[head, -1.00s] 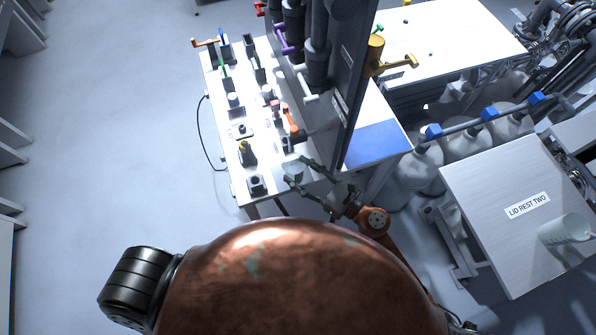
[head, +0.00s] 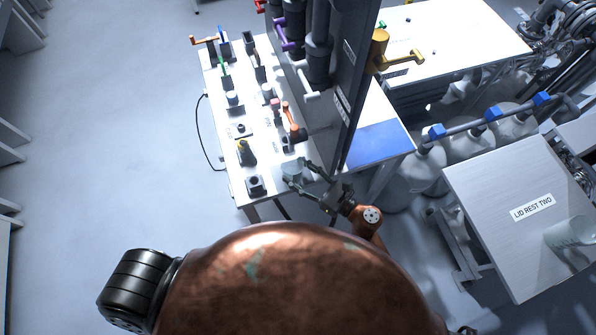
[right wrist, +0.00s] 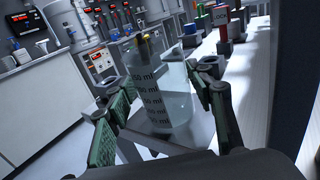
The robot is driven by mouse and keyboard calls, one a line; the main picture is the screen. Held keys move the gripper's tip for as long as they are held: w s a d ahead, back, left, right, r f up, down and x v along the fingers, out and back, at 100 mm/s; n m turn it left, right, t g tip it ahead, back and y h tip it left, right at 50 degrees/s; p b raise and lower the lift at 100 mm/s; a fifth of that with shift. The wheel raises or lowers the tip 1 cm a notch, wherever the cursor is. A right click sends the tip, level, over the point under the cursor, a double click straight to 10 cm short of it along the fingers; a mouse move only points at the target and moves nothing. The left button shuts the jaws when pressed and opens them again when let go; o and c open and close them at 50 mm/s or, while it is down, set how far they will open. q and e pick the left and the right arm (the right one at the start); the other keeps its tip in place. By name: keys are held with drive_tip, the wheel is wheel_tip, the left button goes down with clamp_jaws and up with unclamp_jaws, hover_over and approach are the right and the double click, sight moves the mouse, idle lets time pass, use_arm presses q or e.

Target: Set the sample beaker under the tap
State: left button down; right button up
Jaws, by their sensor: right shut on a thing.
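My right gripper (head: 297,174) is shut on a clear sample beaker (head: 293,170), near the front right end of the white bench. In the right wrist view the beaker (right wrist: 160,100) stands upright between the two green-sided fingers (right wrist: 160,85), with black ml marks on its wall. I cannot tell whether its base touches anything. A dark upright panel rises just behind, with a white-handled tap (head: 307,84), a purple-handled one (head: 284,38) and a gold one (head: 392,55) on its right side. Which tap is meant is not clear. My left gripper is out of view.
The white bench (head: 238,198) carries several small coloured valves and switches left of the beaker. Several white jugs (head: 415,172) stand behind that table. The floor at left is clear.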

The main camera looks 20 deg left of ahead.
drive_tip(key=o, duration=1)
drive_tip(key=shift+f, duration=0.15)
drive_tip(key=shift+c, duration=0.2)
drive_tip(key=o, duration=0.5)
drive_tip(key=shift+c, duration=0.2)
